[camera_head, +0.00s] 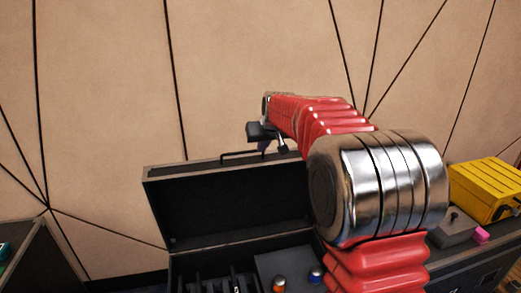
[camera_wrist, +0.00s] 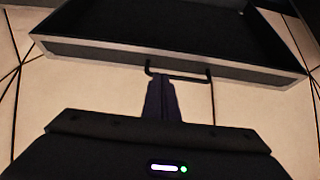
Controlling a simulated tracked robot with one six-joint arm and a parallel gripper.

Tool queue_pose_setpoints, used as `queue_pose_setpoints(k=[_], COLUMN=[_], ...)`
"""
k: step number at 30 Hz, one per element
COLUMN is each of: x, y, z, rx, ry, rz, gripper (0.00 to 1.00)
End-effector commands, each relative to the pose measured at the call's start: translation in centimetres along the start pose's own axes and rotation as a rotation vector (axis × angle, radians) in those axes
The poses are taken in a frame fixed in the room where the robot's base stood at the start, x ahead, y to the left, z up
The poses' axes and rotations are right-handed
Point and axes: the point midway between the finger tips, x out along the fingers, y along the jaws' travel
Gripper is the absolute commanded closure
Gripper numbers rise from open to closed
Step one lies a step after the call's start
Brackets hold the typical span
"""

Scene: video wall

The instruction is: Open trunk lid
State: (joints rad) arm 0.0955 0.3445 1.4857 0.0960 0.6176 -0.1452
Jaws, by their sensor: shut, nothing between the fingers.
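The black trunk has its lid (camera_head: 215,205) raised and standing up at the back, with the dark inside facing me. A thin black handle (camera_head: 235,156) rises from the lid's top edge. In the wrist view the lid (camera_wrist: 100,48) crosses the top, and the handle (camera_wrist: 190,78) sticks out from its edge. My gripper (camera_head: 264,147) is at the lid's top edge, by the handle. In the wrist view my gripper (camera_wrist: 160,80) has its fingers together, overlapping the handle's left part. Whether they touch it, I cannot tell. My arm hides the lid's right side.
Inside the trunk are dark slots (camera_head: 215,284), an orange knob (camera_head: 279,284) and a blue knob (camera_head: 316,274). A panelled wall (camera_head: 100,100) stands behind.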

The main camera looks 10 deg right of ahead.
Motion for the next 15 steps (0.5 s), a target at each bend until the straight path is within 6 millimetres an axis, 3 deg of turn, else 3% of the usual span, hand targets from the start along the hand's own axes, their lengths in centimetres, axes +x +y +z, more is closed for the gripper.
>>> queue_pose_setpoints(k=[6,15], x=[-2.5,-3.1], y=[0.1,0.1], z=[0.4,0.6], rx=[0.001,0.001], ry=[0.000,-0.001], rz=[0.001,0.001], gripper=[1.00,1.00])
